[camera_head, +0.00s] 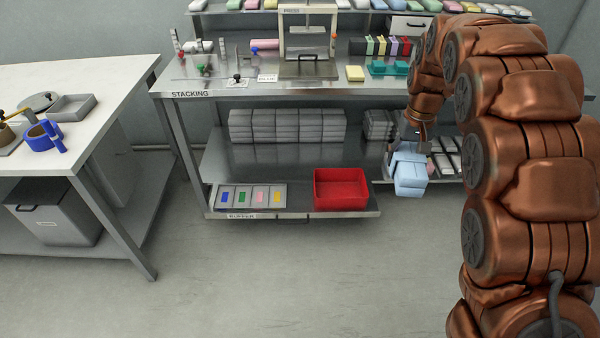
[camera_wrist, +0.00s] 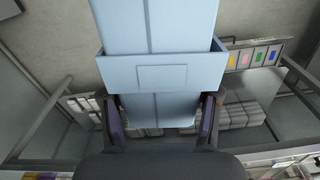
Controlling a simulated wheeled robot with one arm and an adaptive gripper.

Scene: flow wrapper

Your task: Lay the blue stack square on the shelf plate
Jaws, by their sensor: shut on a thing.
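The light blue stack (camera_head: 409,172) hangs in my gripper (camera_head: 415,140), in front of the right end of the lower shelf. In the wrist view the blue stack (camera_wrist: 160,75) is a banded block between the two dark fingers of my gripper (camera_wrist: 162,112), which are shut on it. A pale plate (camera_head: 243,207) with blue, green, pink and yellow squares lies on the low pull-out shelf, left of the held stack and apart from it. The plate (camera_wrist: 250,43) also shows at the upper right of the wrist view. The stack's underside is hidden.
A red bin (camera_head: 341,189) stands on the low shelf between the plate and the stack. Pale packs (camera_head: 446,160) lie behind the held stack. The floor in front is clear.

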